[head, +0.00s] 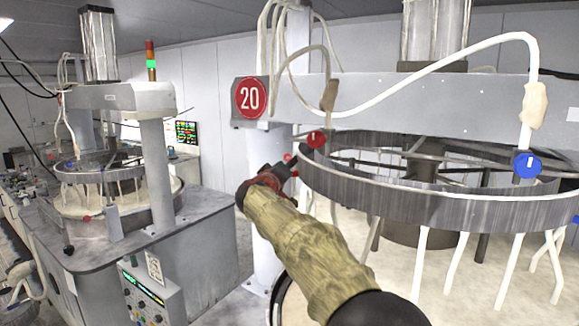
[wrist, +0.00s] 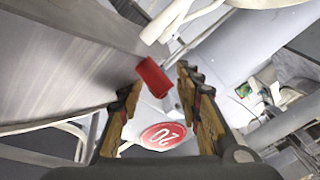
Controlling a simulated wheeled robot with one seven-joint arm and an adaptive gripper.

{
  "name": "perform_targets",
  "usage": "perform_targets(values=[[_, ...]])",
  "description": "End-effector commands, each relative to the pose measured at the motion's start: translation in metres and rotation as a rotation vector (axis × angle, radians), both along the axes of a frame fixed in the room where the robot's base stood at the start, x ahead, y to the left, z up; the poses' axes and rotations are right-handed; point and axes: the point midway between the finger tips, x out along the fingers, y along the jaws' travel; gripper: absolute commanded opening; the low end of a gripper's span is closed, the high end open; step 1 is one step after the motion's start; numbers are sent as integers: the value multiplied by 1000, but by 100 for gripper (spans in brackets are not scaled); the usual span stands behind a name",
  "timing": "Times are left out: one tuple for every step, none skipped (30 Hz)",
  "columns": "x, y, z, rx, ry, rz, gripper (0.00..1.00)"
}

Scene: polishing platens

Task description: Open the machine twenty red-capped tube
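Machine twenty carries a round red sign (head: 250,97) on its beam (head: 400,98). Below the beam, a red cap (head: 316,139) sits at the left of the dark ring (head: 430,205); a blue cap (head: 526,163) is farther right. My gripper (head: 285,170) is beside the ring's left side, just below and left of the red cap. In the wrist view, a red cap (wrist: 154,77) lies between and slightly beyond the spread fingers of my gripper (wrist: 160,84), with a gap on the right. Contact on the left is unclear. The sign also shows upside down there (wrist: 162,135).
Pale tubes hang from the ring over the light platen (head: 405,280). A white post (head: 265,215) stands behind my gripper. A second machine (head: 105,195) with a control panel (head: 145,295) stands at left, with a floor gap between. A looping white hose (head: 440,65) crosses the beam.

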Motion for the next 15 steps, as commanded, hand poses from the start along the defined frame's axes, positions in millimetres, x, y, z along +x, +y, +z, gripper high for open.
perform_targets(values=[[0, 0, 0, 0, 0, 0, 35], [0, 0, 0, 0, 0, 0, 35], [0, 0, 0, 0, 0, 0, 35], [0, 0, 0, 0, 0, 0, 33], [0, 0, 0, 0, 0, 0, 32], [0, 0, 0, 0, 0, 0, 29], [0, 0, 0, 0, 0, 0, 28], [0, 0, 0, 0, 0, 0, 26], [0, 0, 0, 0, 0, 0, 24], [0, 0, 0, 0, 0, 0, 22], [0, 0, 0, 0, 0, 0, 20], [0, 0, 0, 0, 0, 0, 18], [0, 0, 0, 0, 0, 0, 16], [0, 0, 0, 0, 0, 0, 15], [0, 0, 0, 0, 0, 0, 12]])
